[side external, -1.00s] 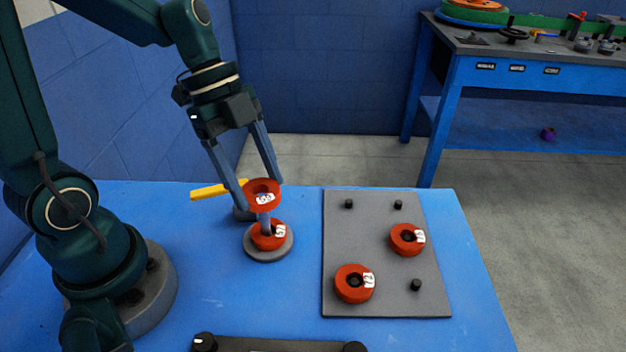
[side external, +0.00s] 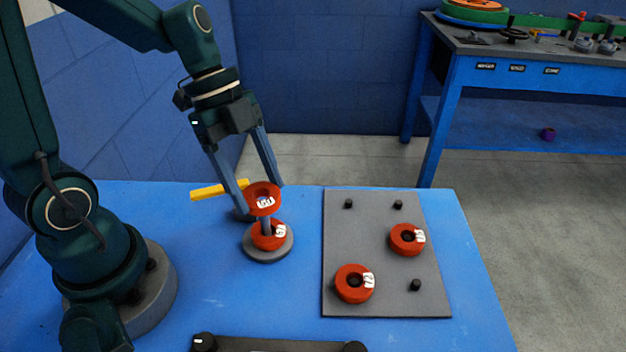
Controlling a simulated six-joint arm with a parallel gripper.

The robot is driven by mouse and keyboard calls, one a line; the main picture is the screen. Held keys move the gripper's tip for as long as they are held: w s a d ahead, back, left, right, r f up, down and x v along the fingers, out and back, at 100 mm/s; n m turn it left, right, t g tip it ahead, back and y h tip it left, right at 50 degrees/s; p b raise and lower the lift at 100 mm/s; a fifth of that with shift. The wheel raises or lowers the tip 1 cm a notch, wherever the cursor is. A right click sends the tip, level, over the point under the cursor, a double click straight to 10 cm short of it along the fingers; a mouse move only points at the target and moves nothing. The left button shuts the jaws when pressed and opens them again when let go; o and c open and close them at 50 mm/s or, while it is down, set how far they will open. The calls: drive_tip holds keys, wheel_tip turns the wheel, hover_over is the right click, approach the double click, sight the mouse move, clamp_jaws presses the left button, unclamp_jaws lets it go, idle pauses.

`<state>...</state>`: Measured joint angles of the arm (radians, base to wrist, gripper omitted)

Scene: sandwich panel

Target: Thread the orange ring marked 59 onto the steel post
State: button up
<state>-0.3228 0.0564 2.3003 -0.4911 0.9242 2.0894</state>
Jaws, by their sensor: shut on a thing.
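My gripper (side external: 259,187) is shut on an orange ring (side external: 252,204), with one finger on each side of it. The ring's white label faces the camera, but its digits are too small to read surely. The held ring is at the upper end of the steel post (side external: 265,224); I cannot tell whether the post tip is inside its hole. The post rises from a round grey base (side external: 262,254). Another orange ring (side external: 264,242), with a white label, lies around the post's foot on that base. A short stretch of post shows between the two rings.
A grey board (side external: 385,275) to the right bears two orange rings (side external: 347,288) (side external: 402,247) and several black pegs. A yellow bar (side external: 206,192) lies behind the post. A dark bar (side external: 280,345) lies at the front edge. Blue table between is clear.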

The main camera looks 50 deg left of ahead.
sight(258, 205)
drive_tip(key=shift+f, duration=0.6)
drive_tip(key=shift+f, duration=0.65)
drive_tip(key=shift+f, duration=0.25)
drive_tip(key=shift+f, duration=0.7)
drive_tip(key=shift+f, duration=0.8)
idle(0.8)
drive_tip(key=o, duration=1.4)
